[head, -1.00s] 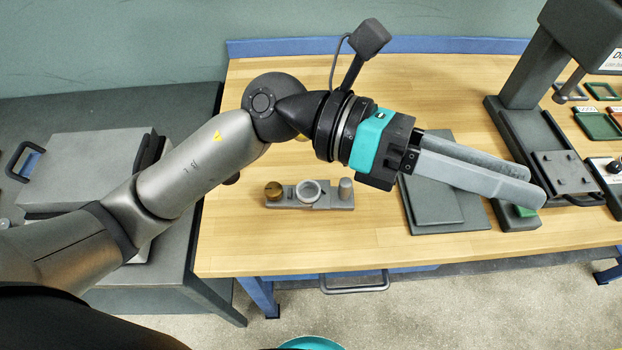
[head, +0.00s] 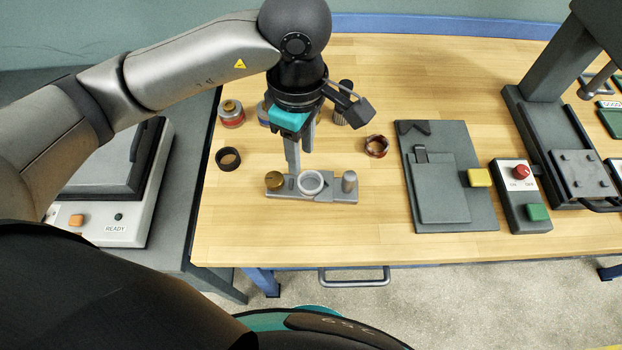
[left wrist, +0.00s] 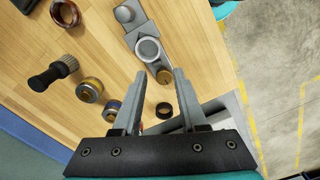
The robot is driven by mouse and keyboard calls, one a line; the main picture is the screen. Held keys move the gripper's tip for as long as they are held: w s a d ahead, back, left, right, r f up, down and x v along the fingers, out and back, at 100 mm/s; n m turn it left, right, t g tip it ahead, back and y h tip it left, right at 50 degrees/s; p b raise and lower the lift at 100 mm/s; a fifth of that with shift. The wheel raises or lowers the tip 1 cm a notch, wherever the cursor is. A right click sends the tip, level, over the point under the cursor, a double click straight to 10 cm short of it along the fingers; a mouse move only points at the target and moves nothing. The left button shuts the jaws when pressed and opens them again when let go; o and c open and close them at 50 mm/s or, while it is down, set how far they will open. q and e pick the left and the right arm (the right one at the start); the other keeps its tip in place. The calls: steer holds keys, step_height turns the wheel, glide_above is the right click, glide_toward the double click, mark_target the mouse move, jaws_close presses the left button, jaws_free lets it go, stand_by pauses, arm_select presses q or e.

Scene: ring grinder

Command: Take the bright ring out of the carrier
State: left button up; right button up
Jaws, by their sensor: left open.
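The bright ring (head: 311,193) sits in the middle of the grey carrier (head: 333,199) on the wooden table, between a brass knob (head: 274,181) and a grey post (head: 349,182). My left gripper (head: 300,161) is open and empty, pointing down above and just behind the carrier in the head view. In the left wrist view the bright ring (left wrist: 149,50) lies beyond the open fingertips (left wrist: 160,71), with the brass knob (left wrist: 165,78) between the tips. The fingers appear apart from the ring. My right gripper is not in view.
A black ring (head: 228,158) lies left of the carrier and a brown ring (head: 376,146) to its right rear. Jars (head: 231,115) and a brush (left wrist: 48,75) stand behind. A grey board (head: 478,212) and a switch box (head: 523,202) are to the right. The table front is clear.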

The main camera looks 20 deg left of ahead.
mark_target(304, 190)
arm_select(q)
step_height(304, 190, down, 12)
steer(key=shift+d+r, duration=0.1)
steer(key=shift+d, duration=0.05)
jaws_close()
stand_by(0.6)
stand_by(1.1)
